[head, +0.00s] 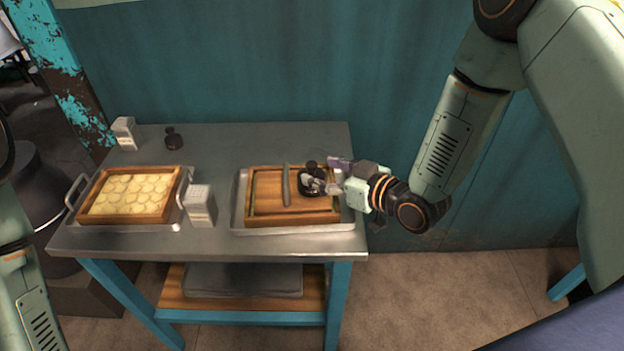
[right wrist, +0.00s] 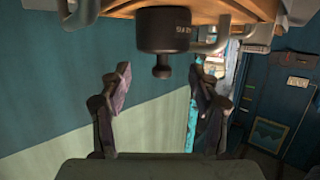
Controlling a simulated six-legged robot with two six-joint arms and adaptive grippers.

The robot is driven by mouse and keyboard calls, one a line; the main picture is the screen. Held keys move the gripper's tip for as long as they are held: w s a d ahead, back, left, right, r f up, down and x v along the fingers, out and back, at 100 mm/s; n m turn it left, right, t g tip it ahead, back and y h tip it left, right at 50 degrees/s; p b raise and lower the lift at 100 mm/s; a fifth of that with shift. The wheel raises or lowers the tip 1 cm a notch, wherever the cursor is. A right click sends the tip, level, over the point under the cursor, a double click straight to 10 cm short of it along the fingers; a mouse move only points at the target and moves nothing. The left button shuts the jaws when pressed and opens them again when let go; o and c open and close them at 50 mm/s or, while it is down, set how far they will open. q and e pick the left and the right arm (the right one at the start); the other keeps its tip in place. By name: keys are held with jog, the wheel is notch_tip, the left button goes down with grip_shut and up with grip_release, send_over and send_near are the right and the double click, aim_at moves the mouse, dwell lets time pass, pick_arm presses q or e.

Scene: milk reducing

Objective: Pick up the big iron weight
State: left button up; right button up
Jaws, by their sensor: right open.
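The big iron weight (head: 309,188) is black and stands on the wooden board in the right-hand metal tray, partly hidden by my right gripper (head: 332,178). In the right wrist view the weight (right wrist: 164,30) shows upside down, its round knob pointing toward my gripper. My right gripper (right wrist: 162,87) is open, its two fingers on either side of the knob with gaps between. A smaller dark weight (head: 174,139) stands at the back left of the table. My left gripper is out of view; only part of that arm shows at the left edge.
A left tray (head: 178,224) holds a wooden frame of pale round pieces. White cartons (head: 200,206) (head: 124,133) stand nearby. The table's back middle is clear.

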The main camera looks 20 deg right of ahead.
aim_at(316, 170)
jog(key=x, duration=0.4)
jog(key=shift+s+a+f, duration=0.15)
jog(key=shift+a, duration=0.1)
jog(key=shift+d+f, duration=0.1)
jog(key=shift+d, duration=0.1)
jog(key=shift+c, duration=0.2)
jog(key=shift+a, duration=0.2)
jog(key=c, duration=0.5)
jog(key=shift+d, duration=0.1)
grip_shut()
jog(key=shift+w+r, duration=0.2)
jog(key=shift+r, duration=0.05)
